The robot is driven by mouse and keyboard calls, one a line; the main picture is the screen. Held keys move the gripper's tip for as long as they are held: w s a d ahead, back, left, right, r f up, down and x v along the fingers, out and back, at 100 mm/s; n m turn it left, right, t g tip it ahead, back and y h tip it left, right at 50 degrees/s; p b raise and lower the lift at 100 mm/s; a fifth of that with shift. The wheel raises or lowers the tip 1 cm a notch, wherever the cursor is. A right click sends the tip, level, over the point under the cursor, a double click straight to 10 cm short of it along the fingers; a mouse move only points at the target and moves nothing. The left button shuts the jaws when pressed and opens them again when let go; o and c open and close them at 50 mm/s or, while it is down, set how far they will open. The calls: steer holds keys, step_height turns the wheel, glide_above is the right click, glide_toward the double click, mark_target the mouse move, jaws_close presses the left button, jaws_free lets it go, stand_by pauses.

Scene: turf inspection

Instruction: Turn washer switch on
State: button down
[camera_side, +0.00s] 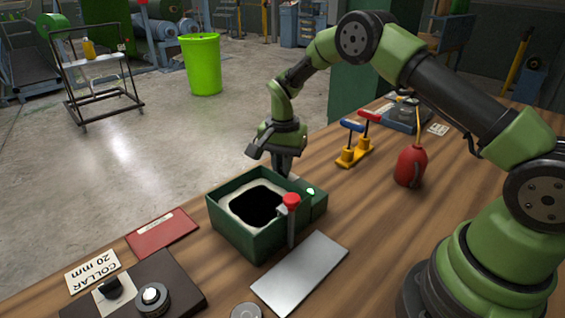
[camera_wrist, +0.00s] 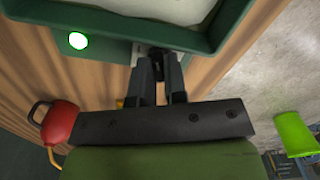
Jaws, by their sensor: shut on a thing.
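The washer is a dark green open-topped box (camera_side: 230,233) with a pale inside rim and a black opening, on the wooden bench in the side view. A small green housing on its right side carries a lit green-white lamp (camera_side: 311,191), which also glows green in the wrist view (camera_wrist: 77,40). My gripper (camera_side: 283,170) points down at the back right of the washer. In the wrist view its fingers (camera_wrist: 160,62) are close together on the small dark washer switch (camera_wrist: 157,52) by a light grey plate. The fingers hide much of the switch, so its position cannot be told.
A red-knobbed post (camera_side: 291,201) stands at the washer's front right. A metal plate (camera_side: 300,272) lies before it. A red oil can (camera_side: 410,166) and a yellow stand with red and blue handles (camera_side: 354,153) are to the right. A red booklet (camera_side: 162,232) lies left.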

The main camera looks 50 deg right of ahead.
steer(key=shift+m, duration=2.3)
steer(key=c, duration=1.4)
jaws_free()
steer(key=shift+c, duration=0.2)
steer(key=shift+r, duration=0.15)
step_height(320, 180, up, 10)
